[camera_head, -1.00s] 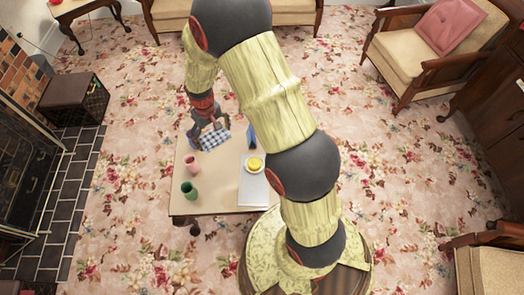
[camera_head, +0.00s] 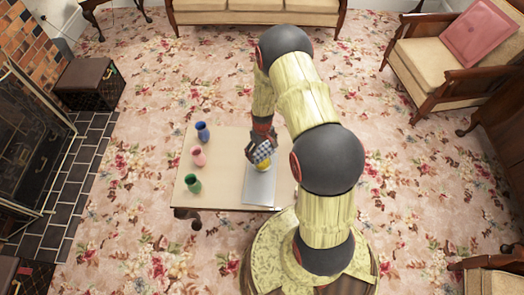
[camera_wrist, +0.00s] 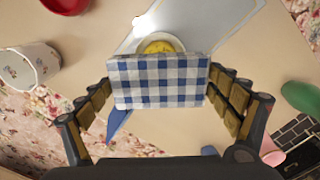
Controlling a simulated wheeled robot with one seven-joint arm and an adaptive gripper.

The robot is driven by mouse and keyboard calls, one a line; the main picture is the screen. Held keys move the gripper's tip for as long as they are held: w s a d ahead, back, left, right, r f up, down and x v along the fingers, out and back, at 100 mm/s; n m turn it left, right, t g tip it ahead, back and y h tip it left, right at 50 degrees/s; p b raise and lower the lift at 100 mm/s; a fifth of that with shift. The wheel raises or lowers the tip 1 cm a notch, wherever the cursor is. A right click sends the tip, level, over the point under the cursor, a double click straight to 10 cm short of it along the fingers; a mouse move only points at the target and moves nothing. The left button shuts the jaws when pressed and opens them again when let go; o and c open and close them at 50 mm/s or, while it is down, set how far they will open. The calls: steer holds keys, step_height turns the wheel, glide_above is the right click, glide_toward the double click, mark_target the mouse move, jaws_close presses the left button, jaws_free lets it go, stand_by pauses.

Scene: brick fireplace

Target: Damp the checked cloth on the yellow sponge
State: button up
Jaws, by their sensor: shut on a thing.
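My gripper (camera_wrist: 160,84) is shut on the blue-and-white checked cloth (camera_wrist: 158,92), which spans between its fingers in the wrist view. In the head view my gripper (camera_head: 263,143) and the cloth (camera_head: 263,153) are above the right part of the low table. The yellow sponge (camera_wrist: 158,47) sits in a small pale dish (camera_wrist: 178,43), just beyond the cloth's upper edge in the wrist view. The sponge (camera_head: 265,166) also shows just below the cloth in the head view. I cannot tell whether cloth and sponge touch.
The dish stands on a grey flat board (camera_head: 259,188) on the table (camera_head: 222,170). Blue (camera_head: 203,132), pink (camera_head: 199,157) and green (camera_head: 193,183) vases stand along its left side. The wrist view shows a white cup (camera_wrist: 30,68), a red round thing (camera_wrist: 66,4) and a blue piece (camera_wrist: 117,124).

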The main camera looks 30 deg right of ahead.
mark_target(262, 157)
steer(key=shift+f+b, duration=1.9)
steer(key=shift+f, duration=0.95)
steer(key=shift+f+b, duration=0.3)
steer(key=shift+f, duration=0.25)
steer(key=shift+r, duration=0.1)
steer(key=shift+r+p, duration=2.45)
steer(key=shift+r, duration=1.05)
